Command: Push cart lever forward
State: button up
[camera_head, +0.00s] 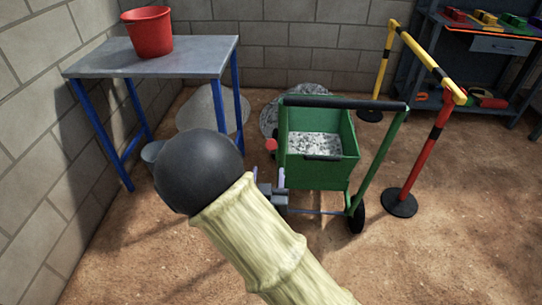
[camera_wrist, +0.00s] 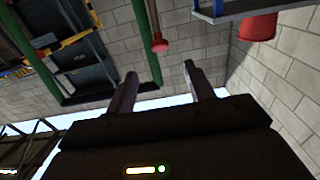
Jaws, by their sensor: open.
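The green cart (camera_head: 320,172) stands on the dirt floor in the head view, with pale grey gravel in its bin and a black handle bar (camera_head: 345,103) on top. The cart lever's red knob (camera_head: 270,145) shows at the bin's left side. In the wrist view the red knob (camera_wrist: 159,45) is on a thin rod, ahead of the gap between my fingertips. My gripper (camera_head: 268,173) is open and empty, just below the knob in the head view. Both fingers of it show in the wrist view (camera_wrist: 160,70). No contact with the knob is visible. My arm hides part of the floor.
A metal table (camera_head: 155,57) with blue legs and a red bucket (camera_head: 149,32) stands at the left. A yellow barrier rail (camera_head: 425,58) on a red-black post (camera_head: 424,150) is right of the cart. A shelf bench (camera_head: 485,45) stands at the back right. Open dirt lies in front.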

aim_at(271, 146)
jog(key=w, duration=0.7)
jog(key=w+b, duration=0.1)
jog(key=w, duration=0.2)
jog(key=shift+w+d, duration=0.2)
jog(key=shift+d, duration=0.05)
grip_shut()
jog(key=shift+a+r, duration=0.1)
